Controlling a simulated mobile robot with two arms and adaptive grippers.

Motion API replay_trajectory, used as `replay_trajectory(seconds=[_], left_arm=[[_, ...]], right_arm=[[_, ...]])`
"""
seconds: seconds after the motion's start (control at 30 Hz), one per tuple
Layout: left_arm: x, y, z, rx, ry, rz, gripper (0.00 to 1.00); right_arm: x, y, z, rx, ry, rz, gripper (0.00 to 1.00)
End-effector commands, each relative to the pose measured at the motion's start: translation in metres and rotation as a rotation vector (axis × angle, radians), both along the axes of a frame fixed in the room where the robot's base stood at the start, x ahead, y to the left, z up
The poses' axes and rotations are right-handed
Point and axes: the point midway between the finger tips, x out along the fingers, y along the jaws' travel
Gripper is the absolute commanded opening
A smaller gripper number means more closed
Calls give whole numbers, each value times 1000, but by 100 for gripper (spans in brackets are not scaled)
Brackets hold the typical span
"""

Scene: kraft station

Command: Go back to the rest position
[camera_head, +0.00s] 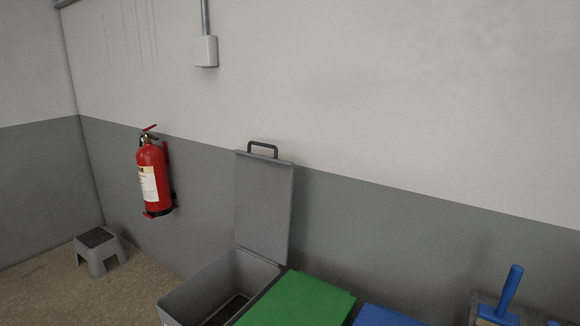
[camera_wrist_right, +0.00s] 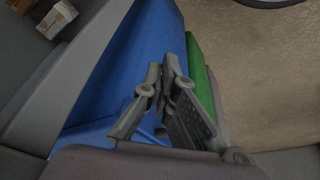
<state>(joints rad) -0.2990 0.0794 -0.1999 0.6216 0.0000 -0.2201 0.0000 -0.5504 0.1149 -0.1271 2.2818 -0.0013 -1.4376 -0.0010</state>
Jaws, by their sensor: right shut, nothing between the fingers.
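My right gripper (camera_wrist_right: 170,72) shows only in the right wrist view. Its fingers are together with nothing between them. Blue and green surfaces lie behind the fingers in that view; whether the fingers touch them I cannot tell. Neither gripper shows in the head view, and my left gripper is in no view.
A grey bin (camera_head: 193,291) has its lid (camera_head: 264,205) raised against the wall. A blue-handled brush (camera_head: 509,290) is at right.

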Motion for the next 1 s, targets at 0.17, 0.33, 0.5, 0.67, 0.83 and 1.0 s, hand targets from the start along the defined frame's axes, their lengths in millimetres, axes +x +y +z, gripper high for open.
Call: replay_trajectory(seconds=[0.17, 0.33, 0.5, 0.67, 0.83, 1.0], left_arm=[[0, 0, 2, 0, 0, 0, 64], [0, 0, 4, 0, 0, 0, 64], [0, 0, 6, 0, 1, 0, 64], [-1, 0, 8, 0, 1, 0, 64], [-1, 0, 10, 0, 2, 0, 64], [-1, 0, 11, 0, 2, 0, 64]], right_arm=[[3, 2, -59, -1, 29, 3, 0], [-6, 2, -134, -2, 62, 10, 0], [-34, -2, -213, -7, 98, 16, 0], [-77, -8, -276, -11, 131, 24, 0], [-132, -18, -324, -16, 164, 32, 0], [-176, -27, -348, -19, 185, 38, 0]])
